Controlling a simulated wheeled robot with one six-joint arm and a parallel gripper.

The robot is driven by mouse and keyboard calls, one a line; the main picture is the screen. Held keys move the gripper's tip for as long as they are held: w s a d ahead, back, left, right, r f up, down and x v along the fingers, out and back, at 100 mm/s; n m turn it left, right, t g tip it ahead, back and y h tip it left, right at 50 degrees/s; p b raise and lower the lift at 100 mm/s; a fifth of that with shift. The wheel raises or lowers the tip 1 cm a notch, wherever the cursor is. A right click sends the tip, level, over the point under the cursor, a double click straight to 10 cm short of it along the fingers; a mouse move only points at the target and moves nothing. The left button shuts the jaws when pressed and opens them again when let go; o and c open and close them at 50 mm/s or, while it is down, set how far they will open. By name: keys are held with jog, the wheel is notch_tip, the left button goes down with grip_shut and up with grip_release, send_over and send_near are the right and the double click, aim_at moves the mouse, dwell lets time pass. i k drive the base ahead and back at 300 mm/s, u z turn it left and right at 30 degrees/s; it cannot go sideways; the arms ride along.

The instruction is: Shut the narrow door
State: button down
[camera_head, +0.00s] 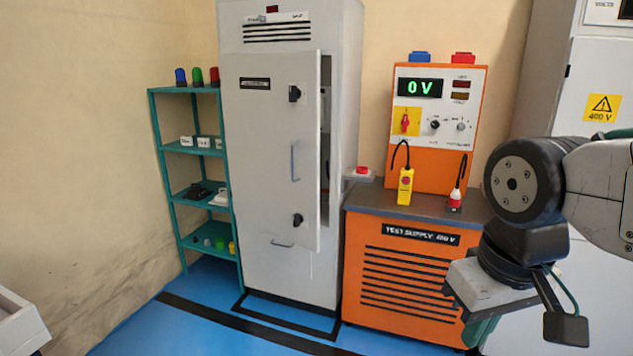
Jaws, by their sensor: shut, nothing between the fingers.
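The narrow door (268,150) is the tall light-grey door on the slim cabinet (345,80). It stands ajar, with its right edge out from the frame and a dark gap (325,150) showing along that side. It has a blue-grey handle (295,161) and two black knobs, one above and one below it. My gripper (480,322) is at the lower right, in front of the orange test supply and well apart from the door. It is shut and empty; its fingertips are only partly visible.
The orange test supply (405,295) stands right of the cabinet, its panel reading 0 V, with yellow (405,187) and red (455,200) probes. A green shelf (185,150) stands left. A white cabinet (600,75) is behind my arm. Blue floor (215,285) before the door is clear.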

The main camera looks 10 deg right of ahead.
aim_at(273, 142)
jog(key=z, duration=0.25)
jog(key=i, duration=1.1)
jog(key=u, duration=0.4)
